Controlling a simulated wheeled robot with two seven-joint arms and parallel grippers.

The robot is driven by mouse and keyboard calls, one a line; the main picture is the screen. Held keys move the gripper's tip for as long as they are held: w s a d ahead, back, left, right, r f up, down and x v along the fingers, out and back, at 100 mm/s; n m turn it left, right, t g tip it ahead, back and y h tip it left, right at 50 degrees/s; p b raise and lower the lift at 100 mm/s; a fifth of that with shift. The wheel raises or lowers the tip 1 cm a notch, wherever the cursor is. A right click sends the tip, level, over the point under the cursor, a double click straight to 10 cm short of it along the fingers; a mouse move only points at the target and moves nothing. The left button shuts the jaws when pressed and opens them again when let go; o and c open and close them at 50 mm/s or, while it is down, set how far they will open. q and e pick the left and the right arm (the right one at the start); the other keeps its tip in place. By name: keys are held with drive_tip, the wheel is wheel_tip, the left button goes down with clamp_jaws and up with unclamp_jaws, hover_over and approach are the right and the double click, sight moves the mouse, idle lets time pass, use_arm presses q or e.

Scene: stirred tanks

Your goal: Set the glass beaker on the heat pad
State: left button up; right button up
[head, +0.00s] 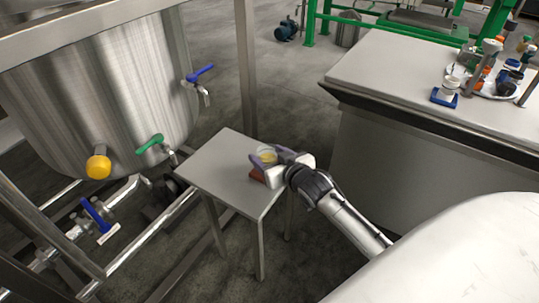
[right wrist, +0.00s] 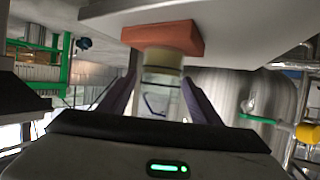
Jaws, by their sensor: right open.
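The glass beaker (head: 266,155), clear with some yellowish content at its bottom, stands upright on the small metal table's far right part. In the right wrist view, which is upside down, the beaker (right wrist: 162,82) has its base against the heat pad (right wrist: 165,36), an orange-red block. The heat pad (head: 257,175) shows only partly in the head view, below the beaker and gripper. My right gripper (head: 264,157) is open, with its purple fingers on either side of the beaker; in the right wrist view the gripper (right wrist: 160,95) shows gaps beside the glass. My left gripper is out of view.
The small table (head: 217,167) is otherwise bare. A steel tank (head: 105,95) with coloured valves stands left of it. A grey bench (head: 400,75) to the right carries a white cup on a blue pad (head: 444,97) and a tray of bottles (head: 497,88).

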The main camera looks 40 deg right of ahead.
drive_tip(key=shift+s+r, duration=0.1)
drive_tip(key=shift+r, duration=0.1)
drive_tip(key=p+v, duration=0.3)
drive_tip(key=v, duration=0.8)
drive_tip(key=s+a+f+n+g+y, duration=0.2)
drive_tip(key=s+a+f, duration=0.3)
drive_tip(key=s+a, duration=0.45)
drive_tip(key=s+a+f+n+g+y, duration=0.1)
drive_tip(key=s+a+f+g+y, duration=0.15)
drive_tip(key=s+a+f, duration=0.45)
use_arm(q)
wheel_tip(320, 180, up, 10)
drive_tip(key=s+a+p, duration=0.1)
drive_tip(key=p, duration=1.2)
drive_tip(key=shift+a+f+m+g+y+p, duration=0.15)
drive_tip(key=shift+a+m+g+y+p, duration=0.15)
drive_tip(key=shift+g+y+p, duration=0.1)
use_arm(e)
wheel_tip(320, 180, up, 11)
drive_tip(key=a, duration=0.2)
drive_tip(key=shift+s+n, duration=0.4)
drive_tip(key=shift+s, duration=0.05)
drive_tip(key=shift+a, duration=0.15)
